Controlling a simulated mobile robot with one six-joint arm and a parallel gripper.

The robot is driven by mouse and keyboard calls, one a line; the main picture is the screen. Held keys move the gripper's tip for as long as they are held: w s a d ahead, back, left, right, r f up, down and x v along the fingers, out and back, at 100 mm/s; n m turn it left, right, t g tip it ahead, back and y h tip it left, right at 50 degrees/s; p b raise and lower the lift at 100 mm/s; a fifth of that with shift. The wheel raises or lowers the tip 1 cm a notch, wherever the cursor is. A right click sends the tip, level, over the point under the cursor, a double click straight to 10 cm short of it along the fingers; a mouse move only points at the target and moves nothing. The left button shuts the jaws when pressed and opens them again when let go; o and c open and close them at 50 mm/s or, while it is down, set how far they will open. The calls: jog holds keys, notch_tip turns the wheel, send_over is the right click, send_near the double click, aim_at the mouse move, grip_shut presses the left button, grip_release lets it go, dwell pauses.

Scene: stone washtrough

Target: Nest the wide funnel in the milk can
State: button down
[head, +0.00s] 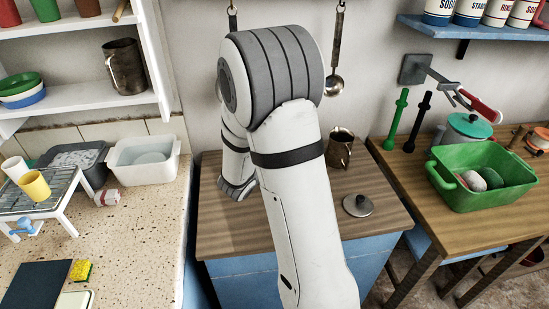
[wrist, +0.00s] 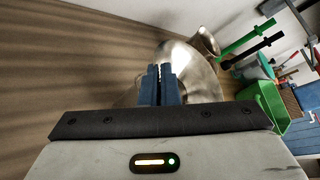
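A brownish metal vessel with a dark open mouth, which looks like the milk can (head: 340,152), stands on the wooden top, just right of my arm in the head view. In the wrist view a shiny metal body with a flared mouth (wrist: 207,42) shows just beyond my gripper (wrist: 162,72). I cannot tell whether all this metal is the can or partly the wide funnel. The two blue fingers are close together in front of the metal. Whether they pinch a thin edge is unclear. The head view hides my gripper behind my arm, and shows no clear funnel.
A round metal lid (head: 357,205) lies in front of the can. A green tub (head: 455,195) stands on the table at the right, with green (head: 396,120) and black (head: 417,122) long-handled tools behind. A ladle (head: 334,85) hangs above. Bare wood (head: 235,235) shows at the front left.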

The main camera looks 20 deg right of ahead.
jog(key=c, duration=1.1)
grip_release()
jog(key=shift+r, duration=0.15)
jog(key=shift+r+p, duration=2.7)
jog(key=shift+r, duration=0.65)
